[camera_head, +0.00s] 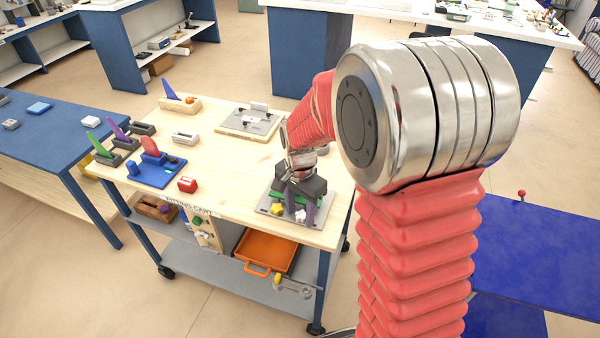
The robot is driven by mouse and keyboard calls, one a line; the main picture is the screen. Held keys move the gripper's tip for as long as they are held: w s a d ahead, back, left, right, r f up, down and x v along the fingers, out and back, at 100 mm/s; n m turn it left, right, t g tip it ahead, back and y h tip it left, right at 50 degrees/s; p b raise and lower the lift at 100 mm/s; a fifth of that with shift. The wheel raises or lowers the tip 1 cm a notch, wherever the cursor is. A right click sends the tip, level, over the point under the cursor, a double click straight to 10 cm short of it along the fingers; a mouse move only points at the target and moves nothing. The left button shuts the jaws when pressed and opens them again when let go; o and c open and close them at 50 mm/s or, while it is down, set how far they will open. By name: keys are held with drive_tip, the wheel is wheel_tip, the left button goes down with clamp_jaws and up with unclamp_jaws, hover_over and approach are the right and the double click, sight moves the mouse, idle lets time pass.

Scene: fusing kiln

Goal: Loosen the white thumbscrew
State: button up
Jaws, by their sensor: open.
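The white thumbscrew (301,215) is small and stands on a grey plate (268,210) at the front right of the wooden cart top. My gripper (300,207) points down over this plate, with its two dark fingers apart. The thumbscrew shows low between the fingertips in the picture. I cannot tell whether either finger touches it. A yellow thumbscrew (277,209) sits to its left on the same plate. My gripper body hides part of a green piece (276,196) on the plate.
A blue fixture (152,172) with a red part, a red block (187,184), a white block (185,136) and a grey plate fixture (247,121) share the cart top. An orange tray (264,250) is below. The front middle of the top is clear.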

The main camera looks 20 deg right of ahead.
sight(300, 215)
drive_tip(key=shift+m, duration=0.4)
drive_tip(key=shift+w+r, duration=0.1)
drive_tip(key=shift+r, duration=0.25)
wheel_tip(300, 215, up, 13)
drive_tip(key=n, duration=0.1)
idle(0.4)
drive_tip(key=shift+r+m, duration=0.1)
drive_tip(key=shift+m, duration=0.6)
